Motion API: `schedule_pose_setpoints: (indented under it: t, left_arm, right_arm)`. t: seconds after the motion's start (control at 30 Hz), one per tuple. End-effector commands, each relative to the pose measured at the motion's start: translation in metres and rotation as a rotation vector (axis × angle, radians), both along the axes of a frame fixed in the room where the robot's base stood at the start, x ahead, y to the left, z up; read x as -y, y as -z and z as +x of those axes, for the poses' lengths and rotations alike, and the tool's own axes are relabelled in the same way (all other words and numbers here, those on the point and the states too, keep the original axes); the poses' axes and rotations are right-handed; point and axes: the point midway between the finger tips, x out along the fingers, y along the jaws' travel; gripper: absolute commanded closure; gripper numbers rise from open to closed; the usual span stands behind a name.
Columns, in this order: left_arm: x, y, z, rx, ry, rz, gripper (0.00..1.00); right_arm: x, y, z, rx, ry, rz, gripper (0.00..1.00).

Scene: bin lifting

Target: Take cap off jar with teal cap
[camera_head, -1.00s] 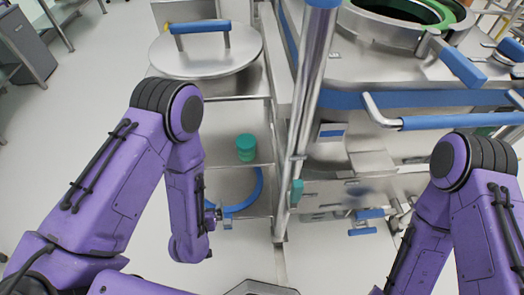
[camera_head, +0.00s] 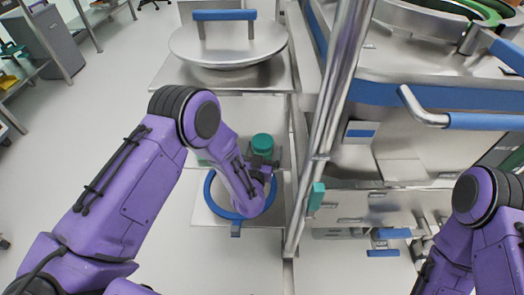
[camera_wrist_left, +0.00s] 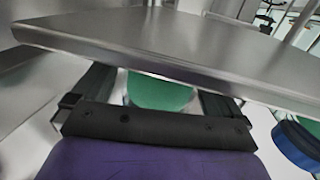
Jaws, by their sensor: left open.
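The jar with the teal cap (camera_head: 262,144) stands upright on a lower metal shelf, below the round lidded vessel, in the head view. My left gripper (camera_head: 258,162) is right in front of it, and the wrist hides the jar's lower part. In the left wrist view the teal cap (camera_wrist_left: 160,92) shows between the two spread black fingers, partly hidden by a metal shelf edge. The left gripper is open; I cannot tell whether a finger touches the jar. My right arm shows at the right edge, but its gripper is out of frame.
A metal shelf (camera_head: 165,74) with a large round lid (camera_head: 228,45) overhangs close above the left gripper. A blue ring (camera_head: 215,200) lies on the lowest shelf beneath my wrist. A metal post (camera_head: 328,130) stands right of the jar. Open floor lies left.

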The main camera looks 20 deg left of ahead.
Motion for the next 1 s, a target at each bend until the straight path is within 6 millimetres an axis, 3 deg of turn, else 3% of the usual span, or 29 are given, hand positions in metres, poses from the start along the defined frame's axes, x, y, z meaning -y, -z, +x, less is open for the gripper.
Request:
schedule_pose_setpoints:
  t: [0.13,0.17,0.33,0.37,0.63,1.0]
  left_arm:
    - [0.000,0.000,0.000,-0.001,0.000,0.000,0.00]
    - [0.000,0.000,0.000,-0.001,0.000,0.000,0.06]
    - [0.000,0.000,-0.001,-0.001,0.000,0.000,0.62]
    - [0.000,0.000,-0.001,-0.001,0.000,0.000,0.64]
    - [0.000,-0.007,0.000,0.001,0.000,0.000,0.64]
    - [0.000,-0.089,0.000,0.003,-0.002,-0.002,0.64]
  right_arm:
    - [0.000,0.000,0.000,0.000,0.000,0.000,0.57]
    - [0.000,0.000,0.000,0.000,0.000,0.000,0.57]
    - [0.000,0.000,0.000,0.000,0.000,0.000,0.57]
    - [0.000,0.000,0.000,0.000,0.000,0.000,0.57]
    - [0.000,-0.002,0.000,0.000,0.000,0.000,0.57]
    - [0.000,-0.017,0.000,0.000,0.000,0.000,0.57]
